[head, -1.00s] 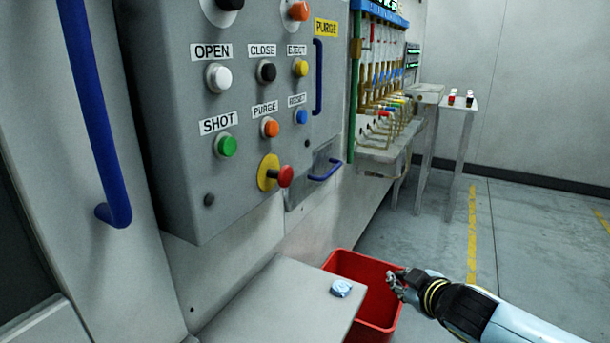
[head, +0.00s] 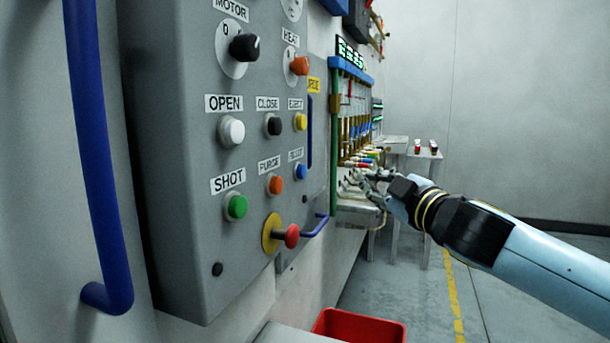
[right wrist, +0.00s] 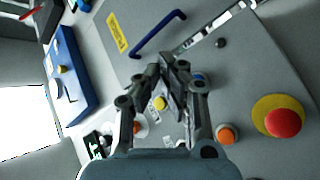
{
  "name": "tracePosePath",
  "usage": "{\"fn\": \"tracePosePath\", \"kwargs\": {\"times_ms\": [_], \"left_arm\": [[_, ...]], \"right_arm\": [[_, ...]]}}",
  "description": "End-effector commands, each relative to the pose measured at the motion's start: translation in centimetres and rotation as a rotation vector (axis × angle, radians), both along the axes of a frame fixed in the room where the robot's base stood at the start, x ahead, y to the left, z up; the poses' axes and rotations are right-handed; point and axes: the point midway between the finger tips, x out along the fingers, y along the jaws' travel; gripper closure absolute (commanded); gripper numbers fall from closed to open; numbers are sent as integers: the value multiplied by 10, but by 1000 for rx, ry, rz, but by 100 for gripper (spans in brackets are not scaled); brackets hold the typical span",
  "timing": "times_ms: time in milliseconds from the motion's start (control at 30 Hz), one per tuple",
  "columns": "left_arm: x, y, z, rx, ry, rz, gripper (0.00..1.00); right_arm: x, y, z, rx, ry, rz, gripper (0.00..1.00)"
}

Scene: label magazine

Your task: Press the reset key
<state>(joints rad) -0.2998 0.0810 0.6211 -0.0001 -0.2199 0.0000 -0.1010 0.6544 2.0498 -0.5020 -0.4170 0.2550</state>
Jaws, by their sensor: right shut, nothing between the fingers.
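The reset key is a blue round button (head: 301,171) under a small white label (head: 297,155), at the right end of the lower button row on the grey control panel (head: 190,270). My right gripper (head: 354,178) is shut and empty, to the right of the blue button in the head view and apart from it. In the right wrist view the fingertips (right wrist: 173,62) point at the panel. A bit of the blue button (right wrist: 198,77) shows there just right of the fingers, partly hidden by them. My left gripper is in neither view.
Close around the blue button are the yellow eject button (head: 300,122), the orange purge button (head: 276,185) and a red mushroom knob (head: 291,236). A blue handle (head: 314,227) sticks out below. A red bin (head: 360,327) stands on the floor.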

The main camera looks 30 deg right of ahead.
Motion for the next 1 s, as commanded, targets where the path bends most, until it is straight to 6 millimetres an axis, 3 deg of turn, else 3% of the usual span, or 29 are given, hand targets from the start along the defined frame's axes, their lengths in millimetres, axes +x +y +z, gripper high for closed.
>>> {"fn": "tracePosePath", "kwargs": {"times_ms": [367,700,1000], "left_arm": [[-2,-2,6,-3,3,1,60],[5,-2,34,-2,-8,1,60],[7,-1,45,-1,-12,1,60]], "right_arm": [[6,5,2,7,-1,-2,100],[41,35,4,10,0,-1,100],[63,54,1,4,0,0,100]]}}
